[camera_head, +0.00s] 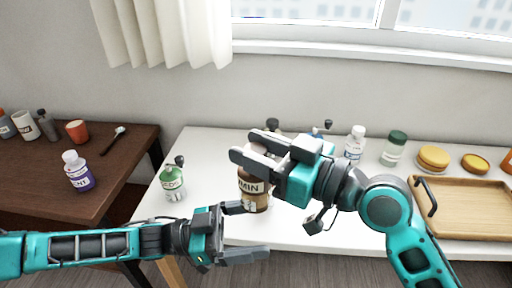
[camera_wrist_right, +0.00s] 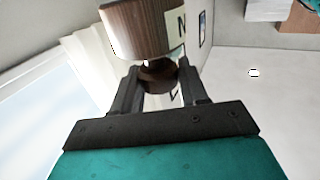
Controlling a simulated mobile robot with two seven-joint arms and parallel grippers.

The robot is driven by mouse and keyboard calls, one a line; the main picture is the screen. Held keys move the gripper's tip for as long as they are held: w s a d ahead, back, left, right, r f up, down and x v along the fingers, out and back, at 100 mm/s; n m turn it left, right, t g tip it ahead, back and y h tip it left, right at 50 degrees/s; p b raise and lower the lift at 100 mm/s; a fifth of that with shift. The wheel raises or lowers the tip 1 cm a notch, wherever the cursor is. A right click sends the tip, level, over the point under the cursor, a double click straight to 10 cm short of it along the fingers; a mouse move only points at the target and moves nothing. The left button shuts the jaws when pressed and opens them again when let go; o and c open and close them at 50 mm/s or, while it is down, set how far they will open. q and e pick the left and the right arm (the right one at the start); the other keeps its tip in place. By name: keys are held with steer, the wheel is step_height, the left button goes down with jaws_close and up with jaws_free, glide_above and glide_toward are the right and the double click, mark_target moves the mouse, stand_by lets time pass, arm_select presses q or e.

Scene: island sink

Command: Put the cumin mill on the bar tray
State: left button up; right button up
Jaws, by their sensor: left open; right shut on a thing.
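The cumin mill (camera_head: 254,196) is a brown jar-like mill with a pale label reading "MIN", at the middle of the white counter. My right gripper (camera_head: 247,148) is shut on its upper part, which it partly hides. In the right wrist view the mill (camera_wrist_right: 135,32) shows brown wood and a label edge, with its narrower part between the fingers (camera_wrist_right: 156,82). I cannot tell whether its base touches the counter. My left gripper (camera_head: 252,232) is open and empty, low in front of the counter edge. The bar tray (camera_head: 470,208) is wooden with a dark handle, at the right, empty.
A green-topped mill (camera_head: 173,184) stands left of the cumin mill. A white bottle (camera_head: 355,143), a green-lidded jar (camera_head: 394,149) and yellow-lidded jars (camera_head: 433,158) line the back. A brown table (camera_head: 120,165) with a purple bottle (camera_head: 77,172) is at left.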

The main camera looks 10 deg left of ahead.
arm_select(q)
steer(key=s+d+f+n+t+y, duration=0.1)
steer(key=d+f+n+t+y, duration=0.35)
steer(key=t, duration=0.25)
steer(key=s+a+f+n+y, duration=0.3)
steer(key=a+f+n+y, duration=0.1)
steer(key=a+f+y, duration=0.2)
steer(key=s+a+f+n+y, duration=0.3)
steer(key=a+f+y, duration=0.4)
steer(key=a, duration=0.3)
steer(key=shift+s+a+f+n, duration=0.15)
steer(key=shift+f+n, duration=0.5)
steer(key=shift+n, duration=0.1)
